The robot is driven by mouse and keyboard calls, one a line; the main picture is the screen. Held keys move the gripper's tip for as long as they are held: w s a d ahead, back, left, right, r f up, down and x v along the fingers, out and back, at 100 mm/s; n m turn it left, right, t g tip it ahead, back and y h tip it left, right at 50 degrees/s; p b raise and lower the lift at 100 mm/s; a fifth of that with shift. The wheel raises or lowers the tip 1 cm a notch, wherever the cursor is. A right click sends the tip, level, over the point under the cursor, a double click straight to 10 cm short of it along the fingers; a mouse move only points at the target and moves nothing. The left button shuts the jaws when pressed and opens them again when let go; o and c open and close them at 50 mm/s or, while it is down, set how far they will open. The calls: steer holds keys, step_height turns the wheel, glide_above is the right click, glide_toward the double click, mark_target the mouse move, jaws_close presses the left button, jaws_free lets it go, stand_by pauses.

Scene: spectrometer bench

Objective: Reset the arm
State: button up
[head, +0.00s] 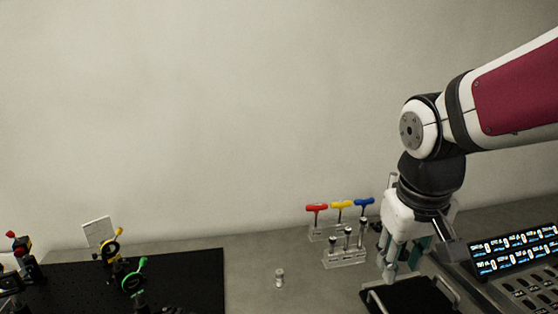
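My arm comes in from the upper right in the head view and bends down at a joint. My gripper (393,268) hangs at its end, fingers pointing down, over or just behind a black tray with a metal handle (410,298). The fingers are small and partly merge with the things behind them, so I cannot tell whether they are open or shut, or whether anything is between them.
T-handled tools in red (316,208), yellow (341,205) and blue (364,202) stand in a clear rack left of my gripper. A small metal cylinder (280,277) stands alone on the bench. A black breadboard (200,275) with optics is at left; a lit panel (515,249) is at right.

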steer(key=s+r+m+t+y, duration=0.1)
steer(key=s+r+t, duration=0.1)
steer(key=s, duration=0.9)
steer(key=shift+a+r+t, duration=0.4)
steer(key=shift+r, duration=0.35)
